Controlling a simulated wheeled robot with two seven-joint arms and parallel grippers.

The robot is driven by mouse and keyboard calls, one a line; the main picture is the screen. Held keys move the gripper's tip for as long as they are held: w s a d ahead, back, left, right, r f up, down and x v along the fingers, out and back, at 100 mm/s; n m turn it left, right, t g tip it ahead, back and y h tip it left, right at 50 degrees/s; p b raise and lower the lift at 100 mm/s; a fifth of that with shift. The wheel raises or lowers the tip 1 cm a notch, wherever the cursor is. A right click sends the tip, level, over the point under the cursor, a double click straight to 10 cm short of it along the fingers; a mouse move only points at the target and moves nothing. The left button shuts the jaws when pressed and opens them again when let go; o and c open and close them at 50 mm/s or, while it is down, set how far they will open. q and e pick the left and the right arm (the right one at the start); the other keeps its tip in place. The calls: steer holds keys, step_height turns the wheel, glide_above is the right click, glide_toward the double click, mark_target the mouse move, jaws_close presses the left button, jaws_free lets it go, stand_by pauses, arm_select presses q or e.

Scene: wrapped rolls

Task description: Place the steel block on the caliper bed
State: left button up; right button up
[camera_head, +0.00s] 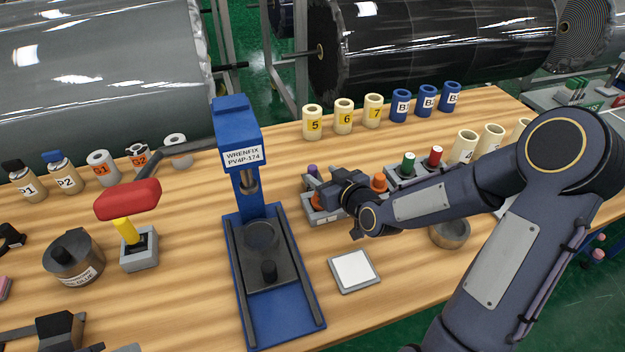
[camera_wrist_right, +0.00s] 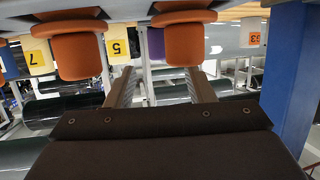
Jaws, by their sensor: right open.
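My right gripper (camera_head: 338,197) hangs over the middle of the bench, at a grey holder (camera_head: 318,216) with orange-topped pieces. In the right wrist view the gripper (camera_wrist_right: 160,80) is open and empty. Its fingers point at an orange knob (camera_wrist_right: 184,44) and a purple piece (camera_wrist_right: 156,44). I cannot tell whether this is the caliper bed. I cannot identify the steel block with certainty. My left gripper is not in view.
The stand's lever ends in a red handle (camera_head: 128,199) at left. A grey-framed white pad (camera_head: 354,270) lies before the right gripper. Numbered yellow rolls (camera_head: 343,117) and blue rolls (camera_head: 426,101) line the back. The bench front between stand and pad is clear.

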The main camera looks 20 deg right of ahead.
mark_target(313, 167)
steer(key=shift+p+x, duration=0.4)
steer(key=shift+x, duration=1.6)
jaws_close()
steer(key=shift+r, duration=0.1)
